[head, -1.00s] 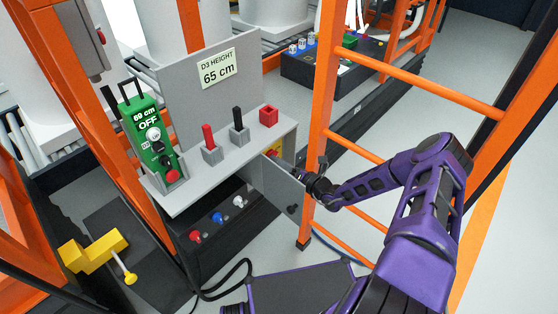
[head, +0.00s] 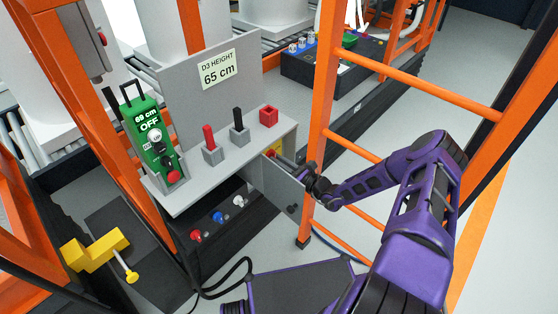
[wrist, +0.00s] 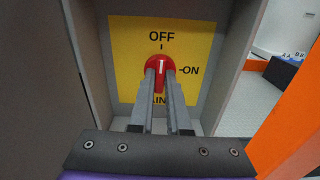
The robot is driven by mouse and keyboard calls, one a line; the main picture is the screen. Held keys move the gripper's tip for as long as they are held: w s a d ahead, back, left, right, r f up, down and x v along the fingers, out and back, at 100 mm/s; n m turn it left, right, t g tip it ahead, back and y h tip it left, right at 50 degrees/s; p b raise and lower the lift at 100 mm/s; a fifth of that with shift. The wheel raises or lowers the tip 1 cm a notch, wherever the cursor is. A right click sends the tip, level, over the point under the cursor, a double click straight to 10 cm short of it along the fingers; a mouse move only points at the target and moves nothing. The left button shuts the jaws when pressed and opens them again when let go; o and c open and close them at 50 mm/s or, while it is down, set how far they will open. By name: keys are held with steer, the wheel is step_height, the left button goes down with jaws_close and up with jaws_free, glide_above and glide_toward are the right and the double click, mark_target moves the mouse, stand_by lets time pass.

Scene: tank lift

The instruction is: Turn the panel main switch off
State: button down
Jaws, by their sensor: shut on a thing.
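The panel main switch is a red round knob (wrist: 160,63) on a yellow plate (wrist: 124,45) marked OFF at the top and ON at the right. The knob's white mark stands upright, pointing at OFF. My gripper (wrist: 161,78) is shut on the knob, with its two grey fingers on the knob's lower part. In the head view the gripper (head: 277,157) reaches into the small grey cabinet beside the open door (head: 283,188). The knob is mostly hidden there.
Orange frame posts (head: 317,130) and rungs stand close to my arm. A green pendant (head: 152,140) reading 69 cm and OFF rests on the grey console (head: 192,194) with levers. Cabinet walls stand close on both sides of the fingers.

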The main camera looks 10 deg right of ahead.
steer(key=shift+n, duration=0.3)
steer(key=c, duration=0.9)
jaws_free()
steer(key=shift+s+d, duration=0.1)
steer(key=v, duration=1.7)
